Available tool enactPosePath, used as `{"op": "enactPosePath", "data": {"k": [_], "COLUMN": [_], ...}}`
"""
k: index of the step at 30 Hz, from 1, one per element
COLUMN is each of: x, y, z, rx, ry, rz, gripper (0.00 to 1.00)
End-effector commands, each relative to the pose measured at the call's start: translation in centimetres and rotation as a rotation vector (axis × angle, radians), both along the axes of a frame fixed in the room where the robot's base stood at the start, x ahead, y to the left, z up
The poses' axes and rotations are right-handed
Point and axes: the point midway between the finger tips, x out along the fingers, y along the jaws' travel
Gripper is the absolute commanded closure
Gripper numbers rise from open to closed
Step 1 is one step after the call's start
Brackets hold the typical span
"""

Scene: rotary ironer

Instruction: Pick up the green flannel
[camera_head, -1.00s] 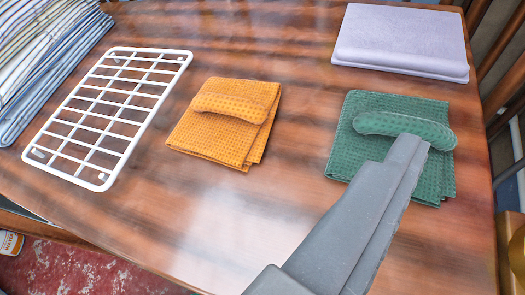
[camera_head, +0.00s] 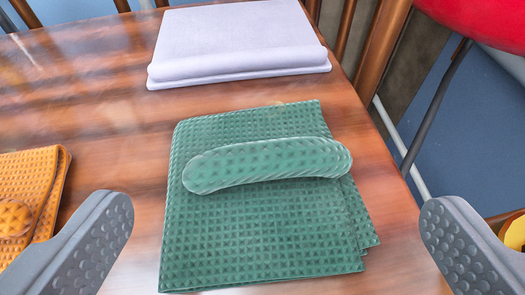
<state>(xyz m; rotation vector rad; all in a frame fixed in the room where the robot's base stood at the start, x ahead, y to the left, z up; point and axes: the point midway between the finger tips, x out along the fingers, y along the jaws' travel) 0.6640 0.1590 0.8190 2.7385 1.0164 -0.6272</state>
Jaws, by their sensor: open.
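The green flannel (camera_head: 270,235) lies folded on the wooden table, in the middle of the view. It has a waffle texture and a raised, rounded roll (camera_head: 268,163) across its upper part. My gripper (camera_head: 278,225) is open, with one grey finger at the lower left and the other at the lower right. The flannel lies between and beyond the fingers in the picture. Neither finger appears to touch it, and nothing is held.
An orange flannel (camera_head: 30,185) lies at the left, close to my left finger. A folded pale lilac cloth (camera_head: 235,40) lies behind the green flannel. The wooden table (camera_head: 90,110) is bare at the left back; its right edge runs past the flannel, with a red-seated chair (camera_head: 480,20) beyond.

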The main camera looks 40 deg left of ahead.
Motion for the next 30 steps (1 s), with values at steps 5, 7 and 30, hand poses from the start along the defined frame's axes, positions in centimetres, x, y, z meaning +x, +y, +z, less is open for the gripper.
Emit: {"op": "enactPosePath", "data": {"k": [5, 7, 30], "x": [1.3, 1.9, 3.0], "y": [1.4, 2.0, 3.0], "z": [-1.5, -2.0, -2.3], "rx": [-0.001, -0.002, -0.002], "ry": [-0.002, 0.0, 0.0], "rz": [0.003, 0.003, 0.002], "gripper": [0.01, 0.01, 0.49]}}
